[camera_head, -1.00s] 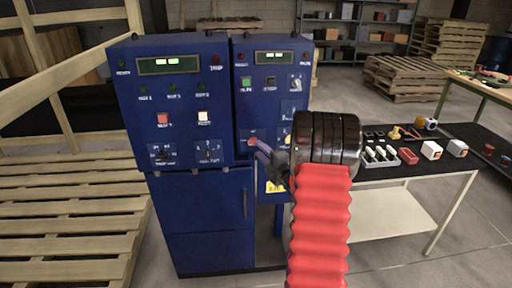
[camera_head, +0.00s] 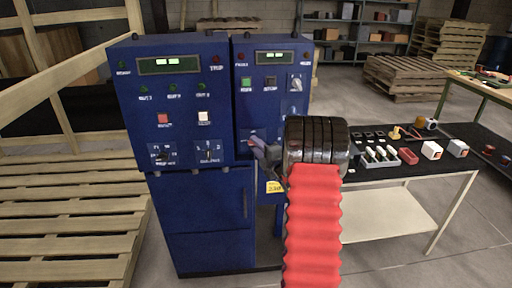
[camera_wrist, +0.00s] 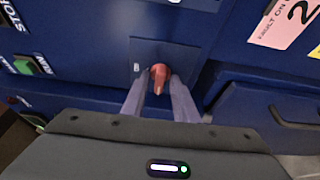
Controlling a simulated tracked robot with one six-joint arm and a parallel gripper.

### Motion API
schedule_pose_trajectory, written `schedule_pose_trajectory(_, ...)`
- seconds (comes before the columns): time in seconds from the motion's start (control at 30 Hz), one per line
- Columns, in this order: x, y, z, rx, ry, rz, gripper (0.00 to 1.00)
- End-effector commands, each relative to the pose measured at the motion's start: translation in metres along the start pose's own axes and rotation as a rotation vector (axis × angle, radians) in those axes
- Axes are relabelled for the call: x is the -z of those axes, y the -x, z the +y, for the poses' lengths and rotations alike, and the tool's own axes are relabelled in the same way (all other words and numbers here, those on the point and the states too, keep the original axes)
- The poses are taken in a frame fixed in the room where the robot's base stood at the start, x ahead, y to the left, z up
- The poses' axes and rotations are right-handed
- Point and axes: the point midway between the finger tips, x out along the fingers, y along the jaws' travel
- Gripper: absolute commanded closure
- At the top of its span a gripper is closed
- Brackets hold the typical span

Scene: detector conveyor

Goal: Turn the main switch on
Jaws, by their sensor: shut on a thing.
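The main switch, a red rotary knob (camera_wrist: 159,72) on a square blue plate, is centred in the wrist view. My gripper (camera_wrist: 161,84) has one finger on each side of it and is shut on it. In the head view my gripper (camera_head: 257,146) reaches the lower front of the right blue cabinet (camera_head: 243,112). The knob is mostly hidden there by the fingers. The label beside the knob is too small to read.
A green RUN button (camera_wrist: 23,65) sits left of the knob in the wrist view. A pink label (camera_wrist: 289,22) is at upper right. The left cabinet (camera_head: 205,215) stands alongside. A black-topped table (camera_head: 440,160) with small parts is to the right.

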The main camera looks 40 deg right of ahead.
Motion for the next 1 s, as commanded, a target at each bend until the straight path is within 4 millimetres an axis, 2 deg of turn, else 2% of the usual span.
schedule_pose_trajectory(0.47, -0.0002, 0.0010, -0.0045, -0.016, -0.058, -0.001, 0.96)
schedule_pose_trajectory(0.67, 0.0000, 0.0011, -0.0064, -0.056, -0.159, -0.002, 0.96)
schedule_pose_trajectory(1.0, 0.0006, 0.0010, -0.0096, -0.166, -0.429, -0.004, 0.96)
